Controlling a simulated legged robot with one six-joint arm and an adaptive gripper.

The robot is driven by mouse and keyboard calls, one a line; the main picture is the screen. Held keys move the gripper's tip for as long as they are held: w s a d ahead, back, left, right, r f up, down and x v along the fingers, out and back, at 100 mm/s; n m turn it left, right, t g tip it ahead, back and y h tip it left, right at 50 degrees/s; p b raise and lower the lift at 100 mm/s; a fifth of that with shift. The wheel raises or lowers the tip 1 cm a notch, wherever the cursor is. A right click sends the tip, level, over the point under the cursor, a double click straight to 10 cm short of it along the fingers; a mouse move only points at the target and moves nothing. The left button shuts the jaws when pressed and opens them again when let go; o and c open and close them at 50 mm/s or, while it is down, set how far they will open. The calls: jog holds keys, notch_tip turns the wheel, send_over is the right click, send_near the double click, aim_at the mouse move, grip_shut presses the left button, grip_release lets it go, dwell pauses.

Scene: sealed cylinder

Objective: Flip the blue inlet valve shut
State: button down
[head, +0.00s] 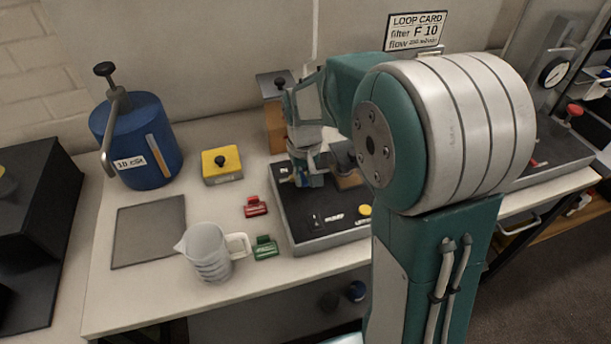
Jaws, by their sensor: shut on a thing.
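My gripper (306,180) points down over the back left part of the dark panel (288,216), close to the "IN" label. It is shut at the spot of the blue inlet valve. A small bit of blue shows at the fingertips, but the fingers hide most of the valve, so I cannot tell which way its handle lies. The panel also carries a small black switch (316,222) and a yellow button (365,210) along its front.
A blue cylinder (145,150) with a bent handle, a yellow block (221,165), a clear jug (207,254), red (256,207) and green (265,247) tags and a grey mat (150,232) are on the bench. A brown block (274,128) stands behind the panel. My arm blocks the panel's right side.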

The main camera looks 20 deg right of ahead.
aim_at(303, 180)
jog(key=c, duration=0.6)
grip_release()
jog(key=shift+a, duration=0.1)
notch_tip(303, 180, up, 12)
jog(key=shift+f, duration=0.1)
jog(key=s+t, duration=0.2)
jog(key=s, duration=0.4)
jog(key=s+t, duration=0.1)
jog(key=s, duration=0.6)
jog(key=s+r+t, duration=0.1)
jog(key=s+t, duration=0.1)
jog(key=s, duration=0.5)
jog(key=shift+t, duration=0.3)
